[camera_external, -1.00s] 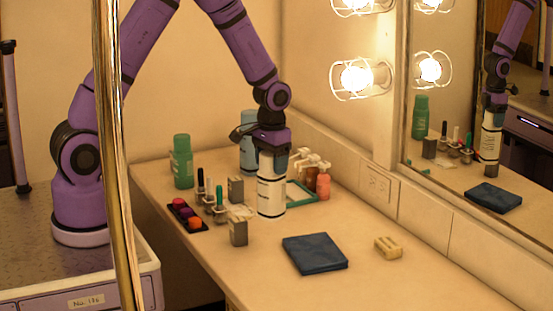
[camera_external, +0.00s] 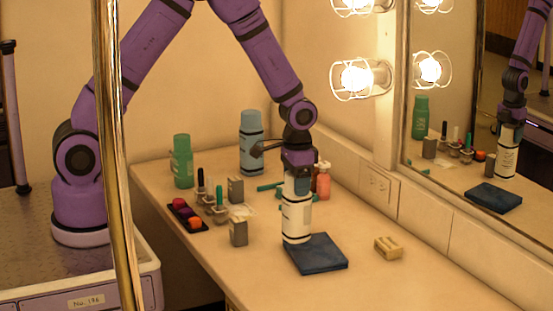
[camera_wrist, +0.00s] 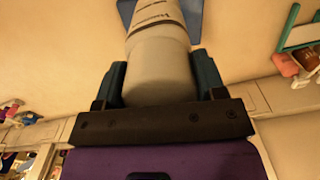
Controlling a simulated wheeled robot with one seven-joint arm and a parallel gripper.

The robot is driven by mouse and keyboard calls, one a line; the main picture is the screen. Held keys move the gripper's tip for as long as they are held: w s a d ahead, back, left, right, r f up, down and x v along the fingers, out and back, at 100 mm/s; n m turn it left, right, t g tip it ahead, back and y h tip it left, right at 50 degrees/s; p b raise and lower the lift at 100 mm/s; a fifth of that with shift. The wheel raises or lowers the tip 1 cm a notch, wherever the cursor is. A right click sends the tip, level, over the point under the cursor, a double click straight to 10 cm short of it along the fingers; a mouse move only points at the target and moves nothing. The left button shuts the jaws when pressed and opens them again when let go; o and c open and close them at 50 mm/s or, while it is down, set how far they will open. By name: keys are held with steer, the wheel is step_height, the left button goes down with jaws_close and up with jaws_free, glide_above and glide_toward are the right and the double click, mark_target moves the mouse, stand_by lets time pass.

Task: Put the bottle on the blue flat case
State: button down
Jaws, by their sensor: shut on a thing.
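The white bottle (camera_external: 297,215) with dark bands is upright in my gripper (camera_external: 299,168), which is shut around its upper part. The blue flat case (camera_external: 322,256) lies on the counter. In the external view the bottle's base overlaps the case's back left part; I cannot tell whether it touches. In the wrist view, the bottle (camera_wrist: 158,60) sits between the two teal fingers of my gripper (camera_wrist: 160,82). Part of the blue case (camera_wrist: 194,18) shows past the bottle's far end.
A blue bottle (camera_external: 251,145) and a green bottle (camera_external: 183,162) stand at the back. Grey boxes, small bottles and a dark palette (camera_external: 187,214) sit to the left. A pink bottle (camera_external: 323,182) stands behind my gripper. A yellowish block (camera_external: 388,248) lies right of the case. The front counter is clear.

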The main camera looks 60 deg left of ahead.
steer(key=w+f, duration=0.4)
steer(key=w, duration=0.1)
steer(key=shift+d, duration=0.45)
steer(key=shift+f, duration=0.1)
steer(key=shift+c, duration=1)
jaws_free()
